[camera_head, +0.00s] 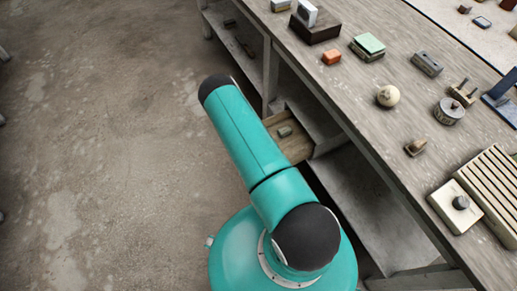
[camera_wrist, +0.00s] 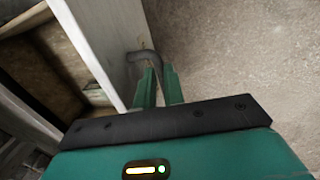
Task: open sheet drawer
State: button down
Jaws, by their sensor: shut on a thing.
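The sheet drawer (camera_head: 298,149) sticks out from under the workbench in the head view, partly covered by my teal arm. Its brown inside shows, with a small grey-green block (camera_head: 285,131) in it. In the wrist view, the pale drawer front (camera_wrist: 92,38) runs down the left side, with the open wooden inside (camera_wrist: 45,62) behind it. A dark bent handle (camera_wrist: 146,56) stands out from the front. My gripper (camera_wrist: 158,74) has its two teal fingers shut on this handle. In the head view my gripper is hidden behind the arm.
The workbench (camera_head: 345,90) runs along the right. On it are an orange block (camera_head: 331,57), a plaster sphere (camera_head: 388,95), a round tin (camera_head: 449,111) and a slatted rack (camera_head: 492,180). A lower shelf (camera_head: 365,200) lies under it. The concrete floor (camera_head: 100,130) at left is clear.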

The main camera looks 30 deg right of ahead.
jog(key=c, duration=1.5)
grip_release()
jog(key=r, duration=0.4)
jog(key=a+r, duration=0.1)
jog(key=r, duration=0.4)
jog(key=a+r, duration=0.1)
jog(key=r, duration=0.3)
jog(key=shift+w+a+r, duration=0.1)
jog(key=shift+a+r, duration=0.15)
jog(key=shift+r, duration=0.05)
